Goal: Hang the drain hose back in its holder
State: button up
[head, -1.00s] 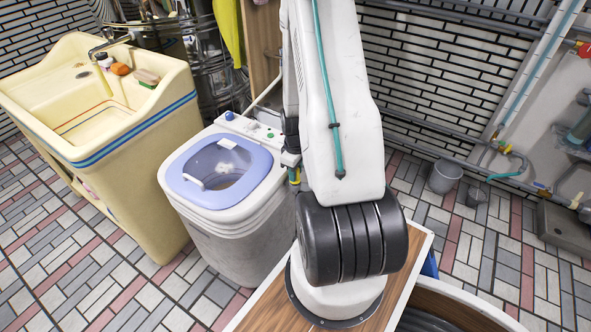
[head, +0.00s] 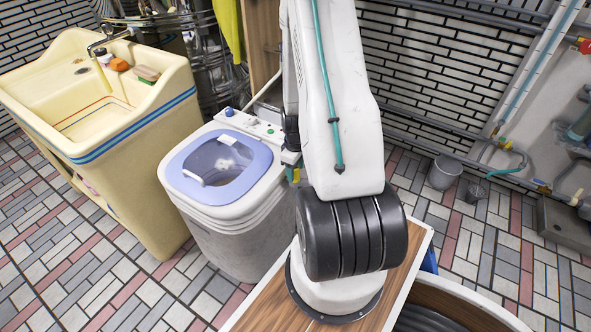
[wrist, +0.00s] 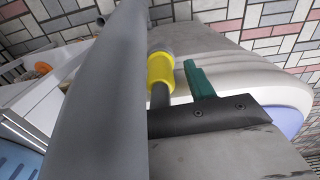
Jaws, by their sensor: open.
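The washing machine (head: 222,235) is a grey-white tub with a lavender lid (head: 245,189), left of my arm. A small yellow and green patch (head: 293,174) shows beside its control panel; my arm hides most of that area. In the wrist view, a green finger of my gripper (wrist: 192,80) points up from a dark plate. The other finger is not clearly visible. A yellow collar (wrist: 160,68) on a grey tube is just left of the green finger, seemingly apart from it. A thick grey tube (wrist: 108,100) crosses the foreground; I cannot tell if it is the drain hose. The holder is not clearly identifiable.
A cream sink (head: 130,130) stands left of the machine. A wooden panel (head: 262,45) and a yellow cloth (head: 229,30) are behind it. Tiled floor (head: 80,270) is clear in front of the sink.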

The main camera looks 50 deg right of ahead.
notch_tip(320, 180, up, 7)
jog(key=shift+r, duration=0.15)
dwell(0.8)
jog(key=shift+s+a+m, duration=0.3)
jog(key=shift+m, duration=0.1)
jog(key=s+a+r, duration=0.4)
jog(key=a+r, duration=0.6)
jog(key=r, duration=0.1)
jog(key=s+a+r+t, duration=0.1)
jog(key=s+a+r, duration=0.3)
jog(key=a+r, duration=0.6)
jog(key=s+a+r, duration=0.3)
jog(key=a+r, duration=0.6)
jog(key=r, duration=0.4)
jog(key=shift+s+a+m, duration=0.3)
jog(key=shift+s+a, duration=0.1)
jog(key=shift+r, duration=0.1)
